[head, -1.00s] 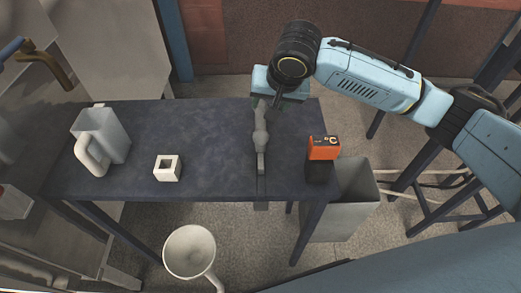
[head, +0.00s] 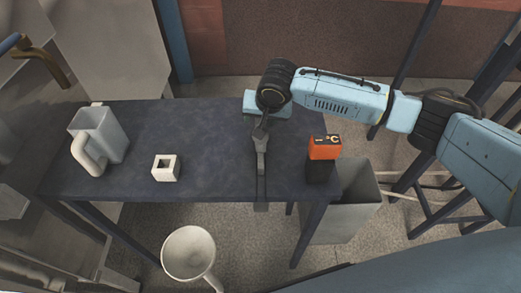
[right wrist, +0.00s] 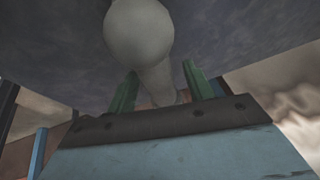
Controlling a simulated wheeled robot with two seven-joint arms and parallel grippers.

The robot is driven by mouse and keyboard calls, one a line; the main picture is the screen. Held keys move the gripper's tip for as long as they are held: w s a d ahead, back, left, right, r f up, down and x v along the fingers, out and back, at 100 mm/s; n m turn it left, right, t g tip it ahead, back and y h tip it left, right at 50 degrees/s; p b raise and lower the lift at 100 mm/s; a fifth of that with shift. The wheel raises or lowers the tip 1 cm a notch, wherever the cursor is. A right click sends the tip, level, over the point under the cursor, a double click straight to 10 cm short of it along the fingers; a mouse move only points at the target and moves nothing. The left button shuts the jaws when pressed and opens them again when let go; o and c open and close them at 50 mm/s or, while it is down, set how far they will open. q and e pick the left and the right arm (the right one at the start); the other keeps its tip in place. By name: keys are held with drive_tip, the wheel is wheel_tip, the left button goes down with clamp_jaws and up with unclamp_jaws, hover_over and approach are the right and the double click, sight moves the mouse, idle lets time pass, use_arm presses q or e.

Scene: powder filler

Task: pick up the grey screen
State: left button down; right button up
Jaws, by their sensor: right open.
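No flat grey screen can be made out clearly. A grey, uneven elongated object (head: 261,148) lies lengthwise on the dark table beneath my right arm; I cannot tell whether it is the screen. My right gripper (head: 263,121) is at its far end, with the fingers mostly hidden by the wrist. In the right wrist view, a grey rounded piece (right wrist: 139,28) looms large and runs down between the open green fingers of the right gripper (right wrist: 157,75). Whether they touch it cannot be told. My left gripper is not in view.
The dark table (head: 210,125) also holds a grey jug (head: 103,132), a white square ring (head: 166,167) and an orange-topped black block (head: 325,149). A white funnel (head: 189,252) is below the front edge. A grey bin (head: 345,210) stands at the right.

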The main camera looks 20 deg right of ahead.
clamp_jaws()
drive_tip(key=shift+r, duration=0.1)
idle(0.4)
wheel_tip(320, 180, up, 51)
drive_tip(key=p, duration=1.8)
idle(1.0)
